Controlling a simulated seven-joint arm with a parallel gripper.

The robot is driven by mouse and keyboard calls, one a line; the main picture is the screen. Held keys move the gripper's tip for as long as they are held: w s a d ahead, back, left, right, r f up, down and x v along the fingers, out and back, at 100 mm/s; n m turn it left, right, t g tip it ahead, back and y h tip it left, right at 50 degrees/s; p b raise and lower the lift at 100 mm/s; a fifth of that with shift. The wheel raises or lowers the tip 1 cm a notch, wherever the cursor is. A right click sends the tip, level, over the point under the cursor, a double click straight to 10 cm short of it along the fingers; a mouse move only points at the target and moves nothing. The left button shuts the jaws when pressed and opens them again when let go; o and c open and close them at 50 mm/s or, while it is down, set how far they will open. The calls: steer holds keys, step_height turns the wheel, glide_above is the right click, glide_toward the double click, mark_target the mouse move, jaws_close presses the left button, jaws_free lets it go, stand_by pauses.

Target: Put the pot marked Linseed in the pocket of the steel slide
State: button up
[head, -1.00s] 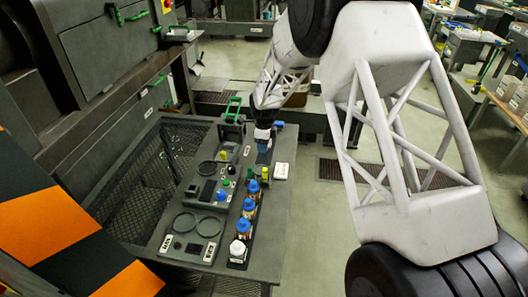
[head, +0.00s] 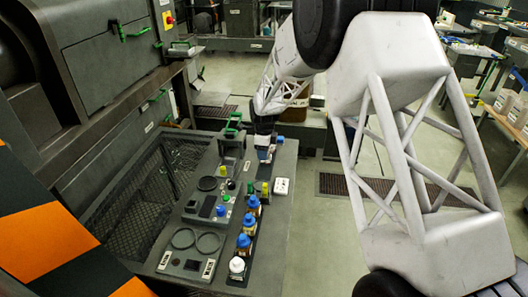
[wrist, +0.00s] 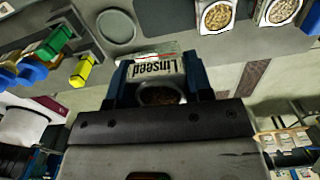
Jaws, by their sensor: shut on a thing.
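The pot marked Linseed (wrist: 155,72) is held between the blue fingers of my gripper (wrist: 158,84) in the wrist view. Its white label faces the camera and brown seeds show in its round mouth. In the head view my gripper (head: 265,143) is at the far end of the grey bench, with a small pale patch of the pot below it. A grey plate with a shallow round recess (wrist: 116,27) lies beyond the pot in the wrist view. I cannot tell for sure whether this is the pocket of the steel slide. The pot is apart from that recess.
A dark bracket with a green handle (head: 233,125) stands just left of my gripper. Blue-topped bottles (head: 248,225) line the bench's right side. A white box (head: 281,186) sits nearer. Two seed-filled pots (wrist: 218,15) show in the wrist view. A twin-ring panel (head: 183,238) lies front left.

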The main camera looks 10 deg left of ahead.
steer(key=shift+a, duration=0.1)
steer(key=shift+w+a+n, duration=0.2)
steer(key=shift+a+n, duration=0.4)
steer(key=shift+n, duration=0.2)
steer(key=a+n, duration=0.4)
steer(key=w+a+n, duration=0.1)
steer(key=a+n, duration=0.3)
steer(key=n, duration=0.1)
steer(key=w+a+f+n, duration=0.1)
steer(key=a+n, duration=0.3)
steer(key=shift+w+n, duration=0.1)
steer(key=shift+n, duration=0.3)
steer(key=shift+w+a+f+n, duration=0.1)
steer(key=shift+a+n, duration=1.25)
steer(key=shift+n, duration=0.25)
steer(key=shift+f, duration=0.1)
steer(key=shift+f, duration=2.3)
steer(key=shift+f, duration=0.2)
